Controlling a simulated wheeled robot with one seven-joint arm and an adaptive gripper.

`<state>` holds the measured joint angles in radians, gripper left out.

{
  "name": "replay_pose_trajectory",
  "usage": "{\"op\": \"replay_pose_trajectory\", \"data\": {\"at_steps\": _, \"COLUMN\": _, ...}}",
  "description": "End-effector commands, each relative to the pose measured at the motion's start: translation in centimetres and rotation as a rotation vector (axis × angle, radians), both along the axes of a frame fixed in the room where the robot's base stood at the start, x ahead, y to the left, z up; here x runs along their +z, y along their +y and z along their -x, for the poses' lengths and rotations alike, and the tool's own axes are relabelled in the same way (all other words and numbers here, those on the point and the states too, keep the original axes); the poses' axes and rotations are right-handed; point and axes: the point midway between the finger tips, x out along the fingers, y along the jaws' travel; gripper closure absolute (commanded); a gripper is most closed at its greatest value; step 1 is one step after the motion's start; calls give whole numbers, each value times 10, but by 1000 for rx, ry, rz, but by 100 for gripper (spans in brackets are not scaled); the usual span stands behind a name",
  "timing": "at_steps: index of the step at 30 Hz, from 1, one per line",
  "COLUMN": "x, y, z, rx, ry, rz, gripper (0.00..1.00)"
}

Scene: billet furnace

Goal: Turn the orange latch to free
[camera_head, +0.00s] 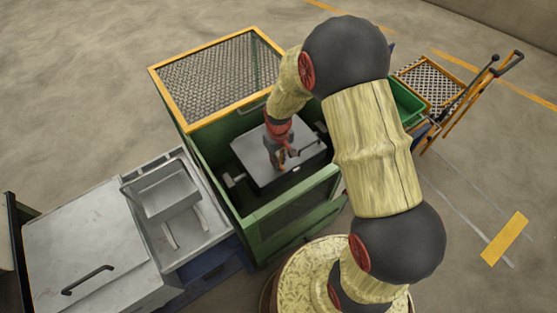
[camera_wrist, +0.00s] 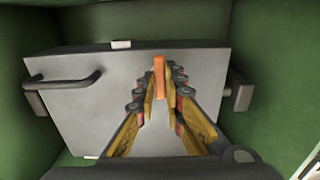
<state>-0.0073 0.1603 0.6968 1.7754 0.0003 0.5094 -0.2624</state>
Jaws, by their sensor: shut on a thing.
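The orange latch (camera_wrist: 159,76) is a short upright bar on the grey metal panel (camera_wrist: 95,110), near its middle right in the wrist view. My gripper (camera_wrist: 164,92) has its yellow and dark fingers on both sides of the latch, shut on it. In the head view my gripper (camera_head: 283,160) reaches down to the grey panel inside the green housing. The fingers and arm hide most of the latch there. The lower end of the latch is between the fingertips.
A dark bar handle (camera_wrist: 68,82) stands out at the panel's left, and a dark bracket (camera_wrist: 240,92) at its right. Green walls (camera_head: 205,150) close in around the panel. A mesh-topped frame (camera_head: 220,75) stands behind, and a grey tray (camera_head: 165,190) is at left.

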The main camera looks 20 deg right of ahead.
Motion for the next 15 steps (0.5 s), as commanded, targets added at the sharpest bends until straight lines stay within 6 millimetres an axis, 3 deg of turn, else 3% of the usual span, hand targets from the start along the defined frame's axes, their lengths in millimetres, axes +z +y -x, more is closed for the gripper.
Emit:
{"op": "replay_pose_trajectory", "data": {"at_steps": 13, "x": 1, "y": 0, "z": -1, "rx": 9, "ry": -2, "rz": 0, "gripper": 100}}
{"op": "replay_pose_trajectory", "data": {"at_steps": 14, "x": 1, "y": 0, "z": -1, "rx": 9, "ry": -2, "rz": 0, "gripper": 88}}
{"op": "replay_pose_trajectory", "data": {"at_steps": 15, "x": 0, "y": 0, "z": -1, "rx": 9, "ry": -2, "rz": 0, "gripper": 86}}
